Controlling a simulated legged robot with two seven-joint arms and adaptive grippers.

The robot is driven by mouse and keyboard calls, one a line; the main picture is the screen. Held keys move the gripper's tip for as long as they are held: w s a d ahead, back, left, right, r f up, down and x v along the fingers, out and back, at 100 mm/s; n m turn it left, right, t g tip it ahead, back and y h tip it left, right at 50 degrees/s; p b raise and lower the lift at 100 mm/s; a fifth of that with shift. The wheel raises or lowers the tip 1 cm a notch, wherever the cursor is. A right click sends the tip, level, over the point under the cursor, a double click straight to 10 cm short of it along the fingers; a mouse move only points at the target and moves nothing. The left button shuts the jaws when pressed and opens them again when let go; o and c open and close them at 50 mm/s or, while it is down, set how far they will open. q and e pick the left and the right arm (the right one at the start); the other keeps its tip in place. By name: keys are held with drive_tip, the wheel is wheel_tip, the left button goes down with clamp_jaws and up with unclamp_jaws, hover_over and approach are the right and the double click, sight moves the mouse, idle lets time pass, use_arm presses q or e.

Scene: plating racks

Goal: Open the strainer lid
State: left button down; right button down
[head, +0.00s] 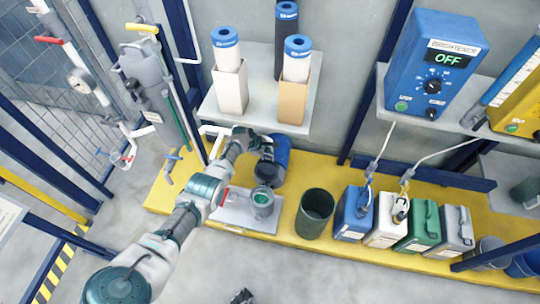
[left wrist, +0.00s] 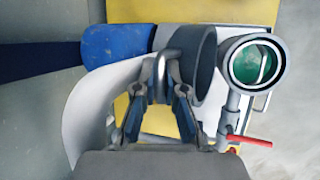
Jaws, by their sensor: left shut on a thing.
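The strainer (head: 263,203) is a grey upright body on a light base plate. Its round top is open and shows green inside; it also shows at the right of the left wrist view (left wrist: 252,64). The dark grey round lid (left wrist: 205,66) stands tilted up beside the opening, clear of the rim. My left gripper (left wrist: 161,68) is shut on the grey looped handle of the lid. In the head view, my left gripper (head: 254,146) is small, above the strainer. A dark part at the bottom edge, perhaps my right gripper (head: 242,297), is mostly cut off.
A red valve handle (left wrist: 248,140) sits beside the strainer. Several canisters line the yellow platform (head: 300,170). A shelf with filter rolls (head: 228,50) is above. The floor in front is mostly clear.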

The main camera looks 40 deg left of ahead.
sight(261, 161)
use_arm(q)
drive_tip(key=shift+w, duration=0.1)
idle(0.4)
drive_tip(key=c, duration=1.5)
unclamp_jaws()
drive_tip(key=shift+c, duration=0.2)
drive_tip(key=shift+a, duration=0.1)
drive_tip(key=shift+r, duration=0.15)
drive_tip(key=v, duration=0.7)
drive_tip(key=shift+a, duration=0.15)
